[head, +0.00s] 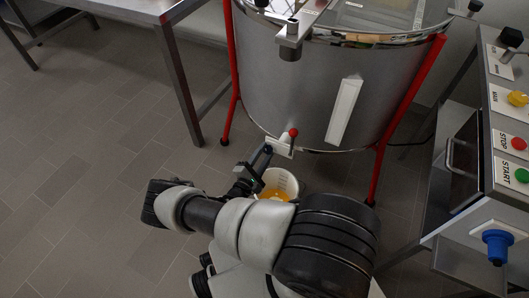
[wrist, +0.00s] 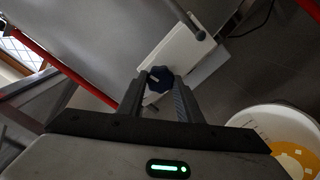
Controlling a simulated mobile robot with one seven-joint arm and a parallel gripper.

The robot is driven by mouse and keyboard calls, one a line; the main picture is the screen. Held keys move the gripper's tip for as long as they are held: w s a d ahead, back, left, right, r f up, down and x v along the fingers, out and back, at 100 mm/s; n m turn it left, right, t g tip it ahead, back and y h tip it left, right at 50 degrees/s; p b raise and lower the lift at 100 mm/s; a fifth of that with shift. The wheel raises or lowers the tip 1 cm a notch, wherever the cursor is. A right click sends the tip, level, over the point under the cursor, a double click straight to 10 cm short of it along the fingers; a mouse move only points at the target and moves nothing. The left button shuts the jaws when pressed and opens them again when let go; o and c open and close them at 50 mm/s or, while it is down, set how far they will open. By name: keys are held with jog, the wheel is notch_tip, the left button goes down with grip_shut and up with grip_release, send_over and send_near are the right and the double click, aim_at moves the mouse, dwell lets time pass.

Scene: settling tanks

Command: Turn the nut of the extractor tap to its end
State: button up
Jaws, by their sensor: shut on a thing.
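The extractor tap (head: 279,146) is a pale block low on the front of the steel drum (head: 290,90), with a red-ball lever (head: 293,132). In the wrist view the tap's pale body (wrist: 175,50) lies behind its nut. My gripper (wrist: 158,95) is shut on the nut, one finger on each side. In the head view my gripper (head: 258,161) reaches the tap from the front left; the nut is hard to make out there.
A white bucket (head: 290,178) with yellow-orange contents stands below the tap; it also shows in the wrist view (wrist: 277,113). Red legs (head: 405,95) support the drum. A control cabinet (head: 480,215) stands at right, a steel table (head: 140,8) at upper left. Floor at left is clear.

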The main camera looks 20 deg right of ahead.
jog(key=shift+m, duration=0.9)
jog(key=o, duration=1)
jog(key=shift+o, duration=0.2)
